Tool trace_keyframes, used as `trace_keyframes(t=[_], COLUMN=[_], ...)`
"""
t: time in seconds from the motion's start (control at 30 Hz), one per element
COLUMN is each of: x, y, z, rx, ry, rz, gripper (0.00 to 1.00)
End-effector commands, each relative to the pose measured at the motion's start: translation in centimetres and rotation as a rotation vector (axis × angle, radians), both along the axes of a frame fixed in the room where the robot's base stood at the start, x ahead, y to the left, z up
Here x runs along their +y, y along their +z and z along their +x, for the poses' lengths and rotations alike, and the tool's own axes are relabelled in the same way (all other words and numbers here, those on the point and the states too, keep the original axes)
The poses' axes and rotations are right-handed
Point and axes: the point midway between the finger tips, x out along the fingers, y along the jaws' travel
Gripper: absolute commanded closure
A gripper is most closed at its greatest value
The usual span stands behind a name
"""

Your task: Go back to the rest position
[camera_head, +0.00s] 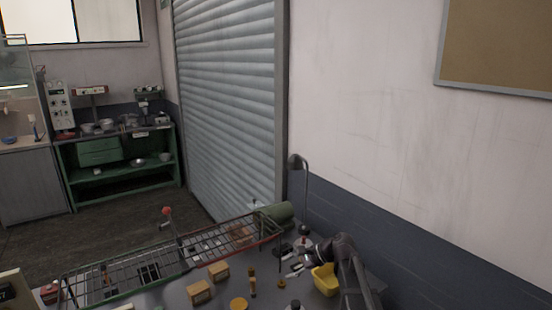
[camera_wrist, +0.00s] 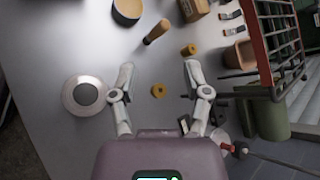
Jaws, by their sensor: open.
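My gripper (camera_wrist: 159,72) is open in the wrist view, its two fingers spread over the grey table (camera_wrist: 75,48). Nothing is held between them. A small yellow-brown ring-like piece (camera_wrist: 157,91) lies on the table below the gap between the fingers. In the head view my gripper (camera_head: 294,265) is small and dark at the lower right, over the table, with my arm bent behind it. A yellow bin (camera_head: 325,280) shows just beside my arm there. I cannot make out a pan clearly in either view.
A wire rack (camera_head: 140,270) runs along the table's far side, with a green cylinder (camera_head: 278,213) near its right end. Wooden blocks (camera_head: 200,291) and a brown-handled tool (camera_wrist: 156,32) lie on the table. A round grey disc (camera_wrist: 85,96) sits left of my fingers.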

Motion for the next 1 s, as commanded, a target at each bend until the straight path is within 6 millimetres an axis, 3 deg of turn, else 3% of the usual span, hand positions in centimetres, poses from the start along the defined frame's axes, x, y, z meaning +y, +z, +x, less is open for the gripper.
trace_keyframes(t=[0.03,0.3,0.5,1.0], x=[-0.4,-3.8,-7.2,-12.5], y=[-0.9,-5.3,-7.4,-8.5], z=[-1.8,-8.1,-12.5,-17.9], rx=[-0.041,-0.240,-0.332,-0.387], ry=[0.039,0.313,0.551,0.920], rz=[-0.067,-0.431,-0.668,-0.947], gripper=[0.38,0.38,0.38,0.38])
